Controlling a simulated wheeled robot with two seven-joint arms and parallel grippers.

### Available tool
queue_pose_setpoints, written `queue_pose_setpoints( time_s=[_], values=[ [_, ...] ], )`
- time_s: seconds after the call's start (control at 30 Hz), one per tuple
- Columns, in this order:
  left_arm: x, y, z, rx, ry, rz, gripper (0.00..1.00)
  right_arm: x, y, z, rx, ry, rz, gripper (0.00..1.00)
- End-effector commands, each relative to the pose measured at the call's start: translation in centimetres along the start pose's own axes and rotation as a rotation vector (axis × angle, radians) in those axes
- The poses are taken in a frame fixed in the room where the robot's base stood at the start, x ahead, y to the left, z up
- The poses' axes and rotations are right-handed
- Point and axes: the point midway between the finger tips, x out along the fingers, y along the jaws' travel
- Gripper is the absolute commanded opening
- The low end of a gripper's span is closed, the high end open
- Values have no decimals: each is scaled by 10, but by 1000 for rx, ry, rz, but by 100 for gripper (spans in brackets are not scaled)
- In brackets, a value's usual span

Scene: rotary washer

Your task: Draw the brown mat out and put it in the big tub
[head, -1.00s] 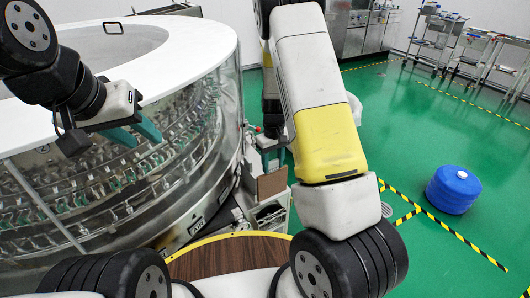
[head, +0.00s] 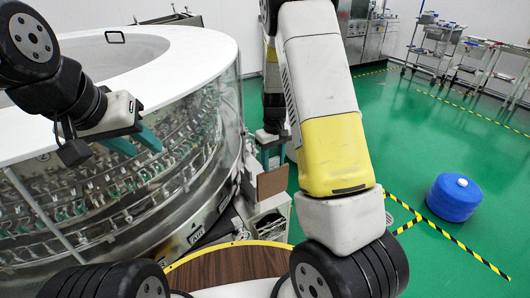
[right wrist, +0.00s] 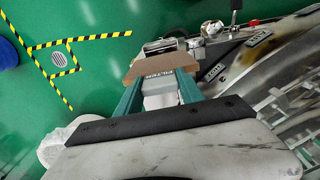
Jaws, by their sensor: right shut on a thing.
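The brown mat (head: 272,182) is a small flat panel that stands upright just above the pale filter box (head: 268,222) beside the washer. My right gripper (head: 274,155) points down and is shut on the mat's upper part. In the right wrist view the mat (right wrist: 158,62) sits between the two teal fingertips (right wrist: 158,78), with the box marked FILTER below it. I cannot tell whether its lower edge is clear of the box. The big tub (head: 195,45) is the large round washer with a white rim and clear side at left. My left gripper (head: 140,143) is open and empty in front of its side.
A blue drum (head: 455,197) stands on the green floor at right, near yellow-black floor tape (head: 465,248). Steel carts (head: 450,55) stand at the back right. The washer's wall is close to the left of the mat. Floor to the right is mostly free.

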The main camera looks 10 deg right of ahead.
Motion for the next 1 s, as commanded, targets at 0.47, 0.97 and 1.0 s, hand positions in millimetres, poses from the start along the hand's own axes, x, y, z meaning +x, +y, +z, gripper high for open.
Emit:
queue_pose_setpoints(
  time_s=[0.47,0.97,1.0],
  values=[
    [0,0,0,0,0,0,36,-23,0,0,0,1,0,0],
    [0,0,0,0,0,0,36,-21,-4,8,53,-1,-1,0],
    [0,0,0,0,0,0,36,-18,-8,14,92,-3,-1,0]
  ],
)
